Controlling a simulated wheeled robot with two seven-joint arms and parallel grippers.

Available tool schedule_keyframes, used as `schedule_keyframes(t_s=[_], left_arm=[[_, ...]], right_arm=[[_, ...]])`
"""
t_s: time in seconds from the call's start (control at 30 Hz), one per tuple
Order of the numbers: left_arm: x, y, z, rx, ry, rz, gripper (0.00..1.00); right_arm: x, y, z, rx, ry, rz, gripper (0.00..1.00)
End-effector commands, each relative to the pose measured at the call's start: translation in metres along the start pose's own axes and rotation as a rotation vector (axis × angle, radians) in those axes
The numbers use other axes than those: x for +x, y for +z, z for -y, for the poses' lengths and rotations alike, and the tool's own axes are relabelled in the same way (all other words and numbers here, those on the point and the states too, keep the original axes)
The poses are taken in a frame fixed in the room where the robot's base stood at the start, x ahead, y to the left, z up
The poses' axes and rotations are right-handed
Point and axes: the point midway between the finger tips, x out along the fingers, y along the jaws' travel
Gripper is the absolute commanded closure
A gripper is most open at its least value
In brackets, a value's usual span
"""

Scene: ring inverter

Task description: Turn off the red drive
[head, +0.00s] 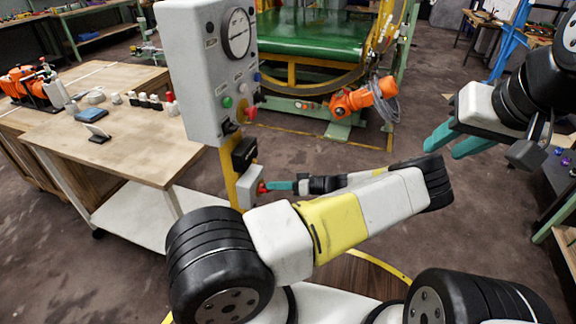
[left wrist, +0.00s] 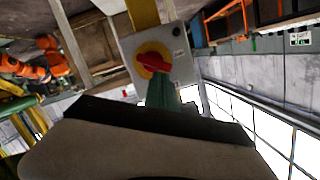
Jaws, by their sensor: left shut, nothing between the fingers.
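The red drive switch is a red rotary handle (left wrist: 152,62) on a yellow disc, on the front of a small grey box. In the left wrist view its handle lies across the disc, slightly tilted. In the head view the grey box (head: 249,188) is low on the yellow post, with the red handle (head: 261,188) on its right side. My left gripper (head: 272,186) is shut and empty, its teal fingertips at the handle; they also show in the left wrist view (left wrist: 162,82). I cannot tell whether they touch it. My right gripper (head: 438,152) is open and empty, raised at the right.
Above the switch is a grey control panel (head: 205,75) with a gauge and coloured buttons, and a black box (head: 244,153). A wooden workbench (head: 120,150) stands left. A green machine bed (head: 315,35) and orange robot arm (head: 362,97) are behind. Open floor lies right of the post.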

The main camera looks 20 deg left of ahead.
Motion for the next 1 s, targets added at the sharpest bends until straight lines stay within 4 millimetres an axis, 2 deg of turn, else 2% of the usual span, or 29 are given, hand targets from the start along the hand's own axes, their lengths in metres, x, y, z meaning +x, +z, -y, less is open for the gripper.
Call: schedule_keyframes(t_s=[0.17,0.67,0.77,1.0], left_arm=[[0.001,0.004,0.005,-0.160,0.040,-0.003,1.00],[0.000,0.008,0.008,-0.160,0.041,0.002,1.00],[-0.009,0.007,0.008,-0.160,0.042,0.001,1.00],[-0.050,0.008,0.010,-0.161,0.044,0.002,1.00]], right_arm=[[0.000,0.000,0.000,0.000,0.000,0.000,0.64],[0.000,0.000,0.000,0.000,0.000,0.000,0.64],[0.000,0.000,0.000,0.000,0.000,0.000,0.64],[0.000,0.000,0.000,0.000,0.000,0.000,0.64]])
